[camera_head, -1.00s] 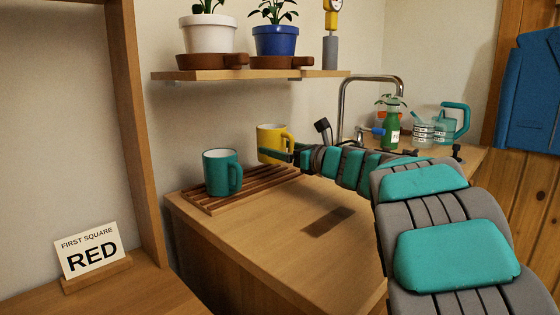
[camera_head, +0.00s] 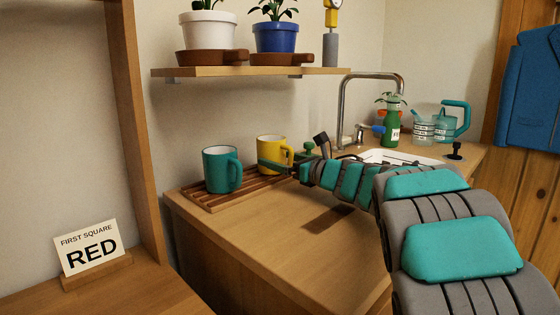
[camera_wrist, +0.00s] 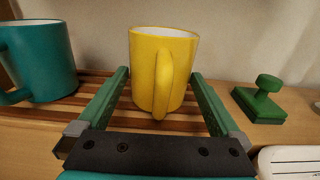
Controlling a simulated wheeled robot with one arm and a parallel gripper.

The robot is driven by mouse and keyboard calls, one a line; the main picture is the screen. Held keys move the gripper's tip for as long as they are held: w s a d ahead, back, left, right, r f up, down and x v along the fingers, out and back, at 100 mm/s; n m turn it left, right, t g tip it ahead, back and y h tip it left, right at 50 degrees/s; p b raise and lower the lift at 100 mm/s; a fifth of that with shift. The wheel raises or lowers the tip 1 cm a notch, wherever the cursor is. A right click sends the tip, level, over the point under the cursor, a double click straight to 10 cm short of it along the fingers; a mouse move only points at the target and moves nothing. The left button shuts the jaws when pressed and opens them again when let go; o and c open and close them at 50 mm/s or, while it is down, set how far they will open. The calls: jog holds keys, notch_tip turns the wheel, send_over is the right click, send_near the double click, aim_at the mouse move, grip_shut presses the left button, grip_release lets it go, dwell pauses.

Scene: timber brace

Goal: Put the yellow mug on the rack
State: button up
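The yellow mug (camera_head: 270,153) is upright at the right part of the wooden slatted rack (camera_head: 217,200), its base at slat level. It also shows in the wrist view (camera_wrist: 145,75), with its handle facing my gripper. My gripper (camera_head: 274,165) has one finger on each side of the mug's body; in the wrist view the fingertips (camera_wrist: 160,73) meet its sides, with no clear gap. It appears shut on the mug. Whether the whole base bears on the slats is hard to tell.
A teal mug (camera_head: 221,170) stands on the rack, left of the yellow one. A green stamp-like object (camera_wrist: 262,102) sits right of the rack. A shelf (camera_head: 250,72) with potted plants is above. The counter front (camera_head: 260,235) is clear.

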jog(key=shift+r+p, duration=0.3)
jog(key=shift+p, duration=0.1)
jog(key=b+v, duration=0.1)
jog(key=v, duration=0.9)
jog(key=shift+f+b, duration=0.15)
jog(key=shift+b, duration=0.2)
jog(key=shift+v, duration=1)
